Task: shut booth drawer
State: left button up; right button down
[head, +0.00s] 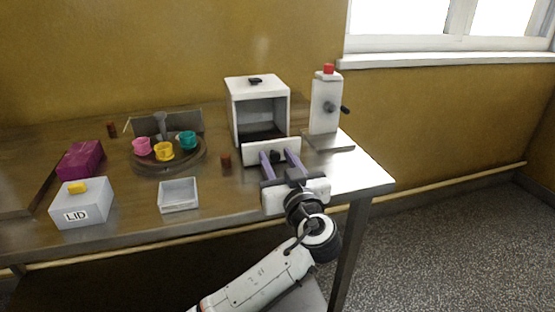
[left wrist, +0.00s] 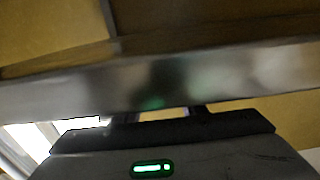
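The white booth (head: 257,88) stands at the back right of the table, with an open front and a dark knob on top. Its drawer (head: 254,153) sticks out at the bottom, with a pale front panel. My left gripper (head: 279,155) is at that panel, its two purple fingers spread apart and reaching to the panel's right part. A small dark part shows between the fingers; I cannot tell whether they touch the drawer. In the left wrist view a blurred metallic band (left wrist: 160,80) crosses close in front of the fingers. My right gripper is not in view.
A white dispenser with a red top (head: 326,103) stands right of the booth. A round stand with coloured cups (head: 168,165), a small white tray (head: 179,196), a LID box (head: 82,204) and a purple block (head: 80,160) are to the left. The table's right edge is near.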

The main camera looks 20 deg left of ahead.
aim_at(272, 150)
pick_arm(q)
jog(key=shift+c, duration=0.5)
grip_shut()
jog(key=b+x, duration=0.1)
jog(key=x, duration=0.1)
jog(key=b+x, duration=0.2)
jog(key=shift+f, duration=0.2)
jog(key=shift+w+a+r, duration=0.15)
jog(key=shift+w+a, duration=0.05)
jog(key=shift+w, duration=0.05)
jog(key=shift+o, duration=0.5)
grip_release()
